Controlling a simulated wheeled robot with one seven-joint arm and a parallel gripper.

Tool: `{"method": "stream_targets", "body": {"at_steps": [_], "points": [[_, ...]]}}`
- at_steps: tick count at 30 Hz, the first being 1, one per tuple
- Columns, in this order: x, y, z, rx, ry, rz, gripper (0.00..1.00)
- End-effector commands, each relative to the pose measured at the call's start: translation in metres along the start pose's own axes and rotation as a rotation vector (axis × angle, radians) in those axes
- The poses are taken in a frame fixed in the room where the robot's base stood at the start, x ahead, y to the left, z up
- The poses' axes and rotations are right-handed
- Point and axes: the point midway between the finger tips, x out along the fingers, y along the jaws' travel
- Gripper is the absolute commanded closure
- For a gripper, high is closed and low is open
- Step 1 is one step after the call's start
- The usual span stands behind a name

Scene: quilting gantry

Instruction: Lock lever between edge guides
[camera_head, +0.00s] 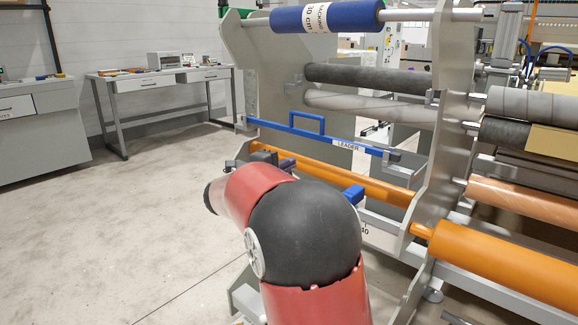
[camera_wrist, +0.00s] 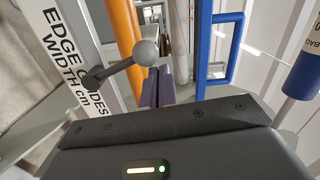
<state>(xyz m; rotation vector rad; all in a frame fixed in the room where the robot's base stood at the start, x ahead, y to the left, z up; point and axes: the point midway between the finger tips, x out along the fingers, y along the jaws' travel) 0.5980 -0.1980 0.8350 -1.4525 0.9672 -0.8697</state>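The lock lever (camera_wrist: 116,68) shows in the wrist view as a dark arm ending in a grey ball knob (camera_wrist: 146,52), beside a white strip lettered "EDGE GUIDES WIDTH cm" (camera_wrist: 75,60). My gripper (camera_wrist: 158,84) has purple fingers that look closed together, with nothing seen between them. The knob appears just beyond and left of the fingertips; I cannot tell whether they touch. In the head view, my gripper (camera_head: 286,164) is partly hidden by my red and black arm, near the orange bar (camera_head: 385,191). A blue block (camera_head: 353,194), perhaps an edge guide, sits on that bar.
A blue leader bar (camera_head: 340,142) with a raised handle crosses the gantry above the orange bar. Grey side plates (camera_head: 442,130) flank the rollers. A blue roll (camera_head: 345,15) lies on top. Benches (camera_head: 160,80) stand at the left; the floor (camera_head: 110,220) there is clear.

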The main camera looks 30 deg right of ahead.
Motion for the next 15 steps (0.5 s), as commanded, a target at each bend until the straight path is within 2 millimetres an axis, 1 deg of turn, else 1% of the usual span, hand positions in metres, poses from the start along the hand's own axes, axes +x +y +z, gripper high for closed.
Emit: {"method": "stream_targets", "body": {"at_steps": [9,15], "points": [[0.0,0.001,0.018,0.003,-0.001,-0.001,1.0],[0.0,0.002,0.025,0.003,-0.001,-0.001,1.0]]}}
